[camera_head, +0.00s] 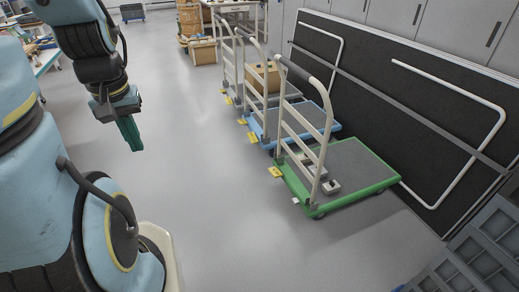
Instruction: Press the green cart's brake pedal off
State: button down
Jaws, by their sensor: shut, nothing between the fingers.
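The green cart (372,186) stands at the right on the grey floor, with a grey deck top and a cream upright handle frame (303,128) at its left end. A yellow pedal (276,172) sticks out low at that end, and a small whitish piece (296,201) shows nearer me. I cannot tell from here whether the brake is on. My gripper (133,144), with green fingers, is shut and empty, pointing down in the air to the left of the cart, well apart from it.
Small grey blocks (332,187) lie on the green deck. A blue cart (312,116) and another cart with a cardboard box (262,80) stand behind. A black panel (400,100) lines the right; grey crates (478,248) are at bottom right. Floor between gripper and carts is clear.

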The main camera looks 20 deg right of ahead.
aim_at(274, 171)
jog(key=i, duration=2.25)
jog(key=z, duration=0.5)
